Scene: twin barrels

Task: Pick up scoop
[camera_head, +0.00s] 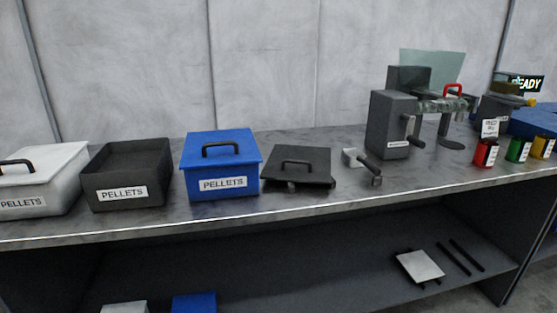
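The scoop (362,165) appears to be the small item with a light grey head and a dark handle on the grey worktop. It lies between a dark flat lid and the grey machine, with its handle pointing toward the front right. Nothing is holding it. Neither of my grippers shows in the head view.
A white lidded bin (55,188), an open black bin (103,193) and a blue lidded bin (221,185) stand left. The dark lid (312,159) lies left of the scoop. The grey machine (388,130) and small coloured cans (485,153) stand right. The worktop (420,180) is clear in front.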

